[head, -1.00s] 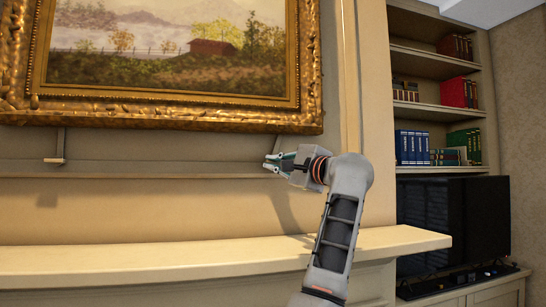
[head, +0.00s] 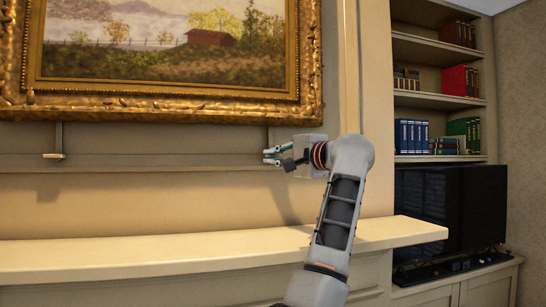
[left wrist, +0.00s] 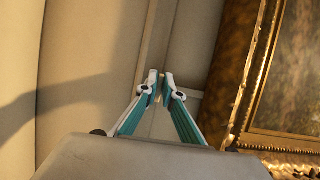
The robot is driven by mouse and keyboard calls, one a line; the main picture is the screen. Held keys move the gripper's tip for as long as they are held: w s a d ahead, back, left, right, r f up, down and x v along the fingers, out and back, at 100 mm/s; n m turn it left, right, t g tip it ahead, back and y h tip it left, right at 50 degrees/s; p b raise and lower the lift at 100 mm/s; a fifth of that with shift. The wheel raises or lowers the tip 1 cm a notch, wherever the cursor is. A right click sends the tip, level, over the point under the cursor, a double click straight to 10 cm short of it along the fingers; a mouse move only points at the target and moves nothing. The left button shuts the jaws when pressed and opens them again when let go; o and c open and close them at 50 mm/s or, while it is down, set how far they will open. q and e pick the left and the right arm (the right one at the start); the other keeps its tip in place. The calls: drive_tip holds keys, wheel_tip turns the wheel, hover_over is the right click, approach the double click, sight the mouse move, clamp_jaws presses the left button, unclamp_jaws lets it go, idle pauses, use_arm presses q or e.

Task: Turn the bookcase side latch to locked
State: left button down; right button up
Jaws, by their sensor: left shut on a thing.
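The bookcase side latch is mostly hidden behind my left gripper (head: 269,156), under the lower right corner of the gold picture frame. Only a thin upright line of it or its mount shows above the fingers. My left gripper has its teal-and-grey fingers closed in on the latch at the wall ledge. In the left wrist view its fingertips (left wrist: 165,80) nearly meet, with a thin pale piece between them. How far the latch is turned cannot be told. A similar small latch (head: 55,156) sits at the left, its short pale handle lying level. My right gripper is not in view.
The gold-framed painting (head: 165,108) hangs just above the gripper. A cream mantel shelf (head: 150,257) juts out below. A bookcase (head: 440,102) with books and a black television (head: 450,212) stand at the right.

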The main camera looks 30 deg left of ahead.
use_arm(q)
drive_tip(key=shift+f, duration=0.1)
drive_tip(key=c, duration=2.3)
unclamp_jaws()
drive_tip(key=shift+o, duration=0.6)
